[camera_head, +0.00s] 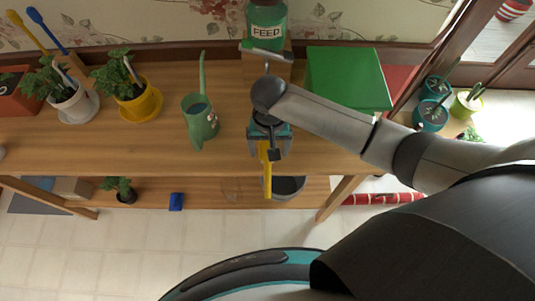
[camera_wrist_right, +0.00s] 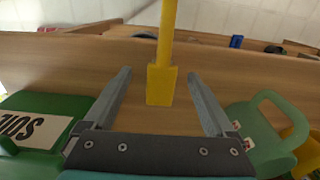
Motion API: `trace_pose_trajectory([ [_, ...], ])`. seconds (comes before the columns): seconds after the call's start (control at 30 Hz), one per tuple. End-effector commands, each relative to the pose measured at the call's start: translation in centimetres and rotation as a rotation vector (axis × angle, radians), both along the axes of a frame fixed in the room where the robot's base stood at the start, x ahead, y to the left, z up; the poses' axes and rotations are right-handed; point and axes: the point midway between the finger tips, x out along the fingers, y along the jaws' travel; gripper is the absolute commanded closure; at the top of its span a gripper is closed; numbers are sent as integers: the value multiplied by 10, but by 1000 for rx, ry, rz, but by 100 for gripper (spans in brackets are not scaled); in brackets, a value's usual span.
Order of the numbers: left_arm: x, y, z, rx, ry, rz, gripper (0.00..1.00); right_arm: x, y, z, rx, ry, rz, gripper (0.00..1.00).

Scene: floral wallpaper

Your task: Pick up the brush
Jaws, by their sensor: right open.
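A long yellow tool that looks like the brush (camera_head: 267,180) is at the table's front edge in the head view, partly hidden by my right gripper. In the right wrist view, the yellow brush (camera_wrist_right: 161,86) shows a wide block end and a narrow handle running up out of the picture. My right gripper (camera_head: 268,153) is open above the table. Its two fingers (camera_wrist_right: 159,74) stand on either side of the yellow piece, with a gap on each side. I cannot see bristles, or tell contact height. My left gripper is out of view.
A green watering can (camera_head: 200,120) stands left of my gripper. A feed bottle (camera_head: 267,25) stands behind. Potted plants (camera_head: 140,103) are farther left. A dark bucket (camera_head: 289,187) sits below on the shelf. The wooden tabletop (camera_head: 110,150) is clear at front left.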

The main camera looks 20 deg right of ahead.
Motion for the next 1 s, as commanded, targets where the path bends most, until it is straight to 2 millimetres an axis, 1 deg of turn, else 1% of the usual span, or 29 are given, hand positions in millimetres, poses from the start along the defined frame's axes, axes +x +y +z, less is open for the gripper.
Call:
trace_pose_trajectory([
  [0.13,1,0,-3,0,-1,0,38,-1,2,-12,1,2,0,10],
  [0.3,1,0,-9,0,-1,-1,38,-2,5,-39,-1,1,0,10],
  [0.4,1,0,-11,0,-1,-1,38,-2,5,-50,0,0,1,10],
  [0.5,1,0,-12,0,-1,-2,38,-2,4,-53,0,0,1,10],
  [0.7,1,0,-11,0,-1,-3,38,-2,5,-53,1,-1,1,10],
  [1.0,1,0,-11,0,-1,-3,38,-2,5,-53,1,-1,1,44],
])
